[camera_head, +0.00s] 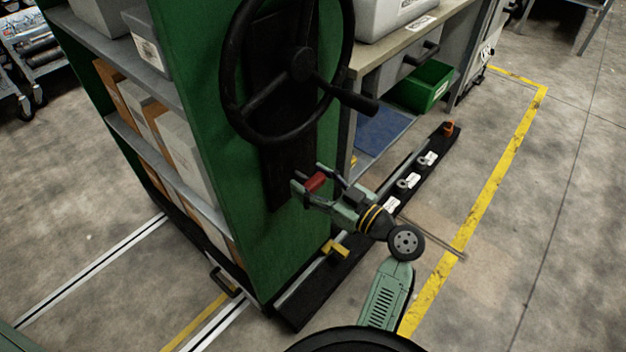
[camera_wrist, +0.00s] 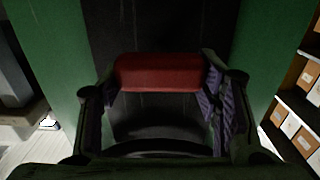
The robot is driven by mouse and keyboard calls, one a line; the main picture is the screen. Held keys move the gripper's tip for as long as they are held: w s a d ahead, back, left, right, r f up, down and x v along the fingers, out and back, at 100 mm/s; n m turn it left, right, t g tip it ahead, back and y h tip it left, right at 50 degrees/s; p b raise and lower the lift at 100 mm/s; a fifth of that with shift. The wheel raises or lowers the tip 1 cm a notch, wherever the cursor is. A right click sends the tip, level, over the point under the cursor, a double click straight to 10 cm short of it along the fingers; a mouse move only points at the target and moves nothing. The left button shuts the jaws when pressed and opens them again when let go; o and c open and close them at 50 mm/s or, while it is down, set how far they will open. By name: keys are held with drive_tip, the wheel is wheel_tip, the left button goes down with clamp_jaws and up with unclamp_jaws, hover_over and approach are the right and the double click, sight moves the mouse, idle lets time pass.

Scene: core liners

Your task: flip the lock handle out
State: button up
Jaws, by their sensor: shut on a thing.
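The lock handle is a red block (camera_head: 315,182) low on the black panel on the end of the green shelving unit, below the handwheel. In the wrist view the red handle (camera_wrist: 160,72) lies crosswise in front of the black panel (camera_wrist: 150,25). My gripper (camera_head: 312,184) reaches it from the right in the head view and is shut on it. In the wrist view the gripper's fingers (camera_wrist: 160,82) are at the two ends of the handle. The handle's mounting is hidden, so I cannot tell its angle to the panel.
A black handwheel (camera_head: 300,65) with a crank knob (camera_head: 345,97) is above my gripper. The green end wall (camera_head: 205,75) is close by. A workbench (camera_head: 415,40) with a green bin (camera_head: 420,88) stands behind. A black floor rail (camera_head: 310,290) runs below; open floor lies right.

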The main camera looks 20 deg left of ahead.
drive_tip(key=c, duration=1)
drive_tip(key=shift+b+v, duration=0.85)
drive_tip(key=shift+v, duration=1.35)
drive_tip(key=shift+c, duration=0.4)
drive_tip(key=shift+f, duration=0.1)
drive_tip(key=o, duration=1.7)
drive_tip(key=shift+d, duration=0.1)
approach(318, 185)
drive_tip(key=v, duration=0.5)
drive_tip(key=shift+s+d+r, duration=0.1)
drive_tip(key=shift+s+r, duration=0.05)
drive_tip(key=shift+r, duration=0.05)
